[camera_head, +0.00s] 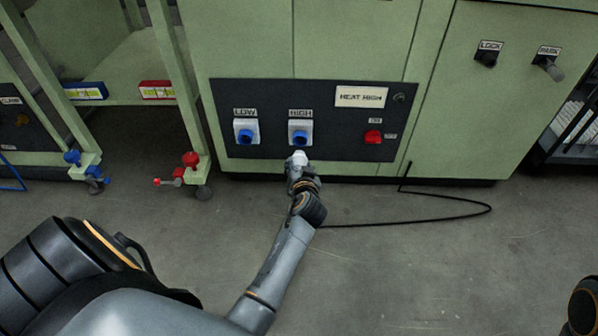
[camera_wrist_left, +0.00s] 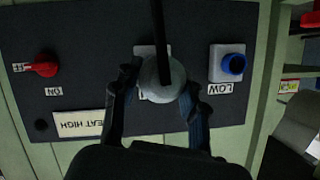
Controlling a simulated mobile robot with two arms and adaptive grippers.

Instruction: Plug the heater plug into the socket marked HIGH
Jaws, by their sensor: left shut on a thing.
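The HIGH socket (camera_head: 300,133) is a white box with a blue round front, on the dark panel under its HIGH label (camera_head: 300,113). My left gripper (camera_head: 297,168) is shut on the pale heater plug (camera_head: 298,157), just below and in front of that socket. The socket's blue front still shows above the plug, so they look apart. In the left wrist view the round plug (camera_wrist_left: 160,78) sits between both fingers, its black cable running up the picture. There it hides most of the HIGH socket (camera_wrist_left: 143,50).
The similar LOW socket (camera_head: 247,132) is left of HIGH. A HEAT HIGH sign (camera_head: 361,97) and a red switch (camera_head: 373,137) are to the right. The black cable (camera_head: 420,221) loops over the floor to the cabinet. A shelf cart with boxes (camera_head: 156,90) stands left.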

